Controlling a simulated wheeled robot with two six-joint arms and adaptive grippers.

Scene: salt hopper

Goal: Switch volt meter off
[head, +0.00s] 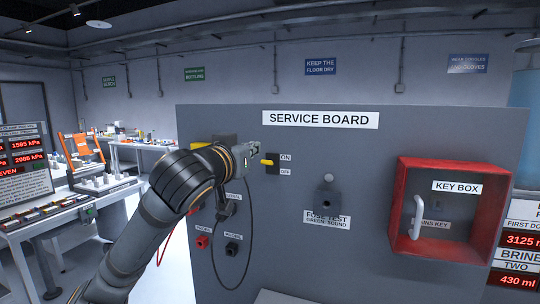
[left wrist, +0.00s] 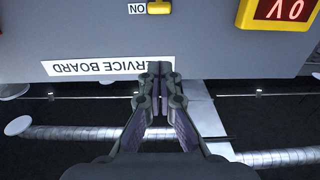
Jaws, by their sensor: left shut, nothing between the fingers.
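The yellow switch lever (head: 267,162) sits on a dark plate beside the ON and OFF labels on the grey service board (head: 400,135). I cannot tell surely which label it is set to. It also shows at the top edge of the left wrist view (left wrist: 159,7), next to the upside-down ON label. The yellow volt meter (left wrist: 276,14) with a red-lit display is partly cut off there; in the head view my arm hides most of it. My left gripper (head: 256,147) is shut and empty, just up and left of the lever, apart from it. My right gripper is not in view.
A red key box (head: 482,200) with a pale handle juts from the board's right side. A fuse test block (head: 327,198) is mid-board. A black cable (head: 250,240) loops below my gripper, near red (head: 202,242) and black (head: 232,248) sockets. The board between switch and fuse block is clear.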

